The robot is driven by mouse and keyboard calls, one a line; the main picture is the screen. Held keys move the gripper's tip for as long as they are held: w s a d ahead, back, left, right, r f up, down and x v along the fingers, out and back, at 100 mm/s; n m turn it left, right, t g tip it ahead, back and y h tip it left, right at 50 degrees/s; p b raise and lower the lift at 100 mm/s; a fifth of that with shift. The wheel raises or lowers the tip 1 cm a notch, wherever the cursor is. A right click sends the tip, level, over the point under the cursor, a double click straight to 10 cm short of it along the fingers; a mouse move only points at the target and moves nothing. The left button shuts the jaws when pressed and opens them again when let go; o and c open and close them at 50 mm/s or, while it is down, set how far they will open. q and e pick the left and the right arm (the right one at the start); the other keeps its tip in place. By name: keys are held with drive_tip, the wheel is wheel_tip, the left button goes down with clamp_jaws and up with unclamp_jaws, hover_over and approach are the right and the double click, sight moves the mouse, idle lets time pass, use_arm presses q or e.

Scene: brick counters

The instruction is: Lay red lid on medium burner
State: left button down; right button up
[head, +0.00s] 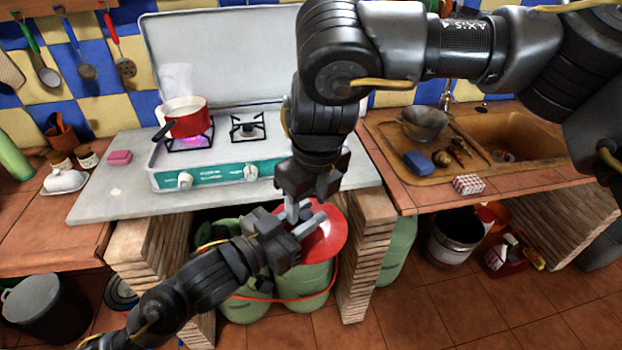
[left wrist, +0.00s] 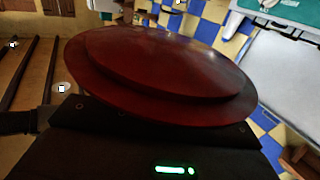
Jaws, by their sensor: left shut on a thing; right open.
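The red lid (head: 331,237) is a round disc held in front of the stove, below the counter edge. My left gripper (head: 308,222) is shut on it. The lid fills the middle of the left wrist view (left wrist: 160,75). My right gripper (head: 292,208) comes down from above, open, close to the left gripper and the lid; whether it touches them I cannot tell. The stove (head: 212,175) has two burners. The left burner (head: 190,143) is lit under a red pot (head: 187,118). The right burner (head: 247,127) is bare.
The raised stove cover (head: 220,60) stands behind the burners. A pink sponge (head: 120,157) lies left of the stove. Green gas bottles (head: 303,285) stand below, between brick pillars (head: 365,255). A sink (head: 515,135) with a bowl (head: 424,122) is at right.

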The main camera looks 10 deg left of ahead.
drive_tip(key=shift+w+a+f, duration=0.1)
drive_tip(key=shift+f, duration=0.6)
drive_tip(key=shift+w+a+f, duration=0.1)
drive_tip(key=shift+f, duration=0.55)
drive_tip(key=shift+s, duration=0.1)
drive_tip(key=c, duration=0.9)
use_arm(q)
drive_tip(key=c, duration=1.6)
unclamp_jaws()
use_arm(e)
clamp_jaws()
use_arm(q)
drive_tip(key=o, duration=0.5)
drive_tip(key=shift+o, duration=0.2)
